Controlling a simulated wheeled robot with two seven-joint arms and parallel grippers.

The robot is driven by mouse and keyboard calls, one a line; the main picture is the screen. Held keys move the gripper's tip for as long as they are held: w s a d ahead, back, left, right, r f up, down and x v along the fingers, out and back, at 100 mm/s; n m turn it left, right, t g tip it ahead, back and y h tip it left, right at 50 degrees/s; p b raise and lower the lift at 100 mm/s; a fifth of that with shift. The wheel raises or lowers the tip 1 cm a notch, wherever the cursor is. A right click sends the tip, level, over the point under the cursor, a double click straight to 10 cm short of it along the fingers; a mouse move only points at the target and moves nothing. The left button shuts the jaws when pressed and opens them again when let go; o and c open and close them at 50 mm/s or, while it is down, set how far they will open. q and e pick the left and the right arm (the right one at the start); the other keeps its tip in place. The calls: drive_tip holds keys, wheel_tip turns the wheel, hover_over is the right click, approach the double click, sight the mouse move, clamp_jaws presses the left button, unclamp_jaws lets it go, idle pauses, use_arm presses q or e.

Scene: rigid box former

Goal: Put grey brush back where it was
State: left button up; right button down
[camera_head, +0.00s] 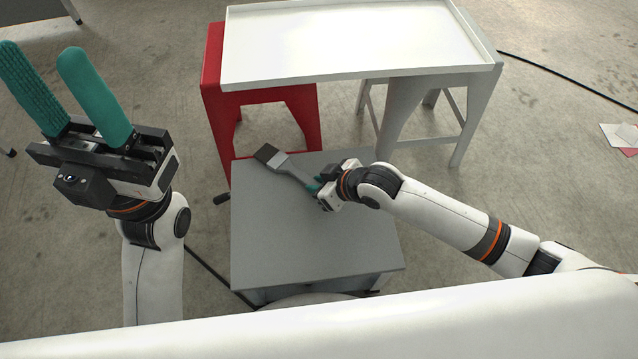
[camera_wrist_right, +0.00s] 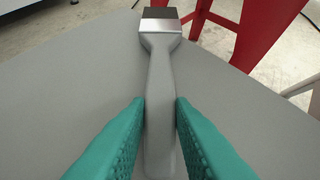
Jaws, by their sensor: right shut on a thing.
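The grey brush (camera_head: 286,167) has a grey handle and a dark bristle end that points to the back left. It is over the grey table top (camera_head: 310,235), near its back edge; I cannot tell if it touches the surface. My right gripper (camera_head: 316,186) is shut on the brush's handle. In the right wrist view the brush (camera_wrist_right: 160,75) runs straight ahead between the teal fingers of my right gripper (camera_wrist_right: 160,125). My left gripper (camera_head: 65,95) is open and empty, raised at the left, with its teal fingers apart.
A white tray-like table top (camera_head: 350,45) stands behind, on a red stool (camera_head: 213,90) and a grey-white stool (camera_head: 405,110). The front of the grey table top is clear. A black cable (camera_head: 570,78) and papers (camera_head: 622,137) lie on the floor at the right.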

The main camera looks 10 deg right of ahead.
drive_tip(key=shift+f, duration=0.1)
drive_tip(key=c, duration=1.3)
unclamp_jaws()
drive_tip(key=shift+o, duration=0.2)
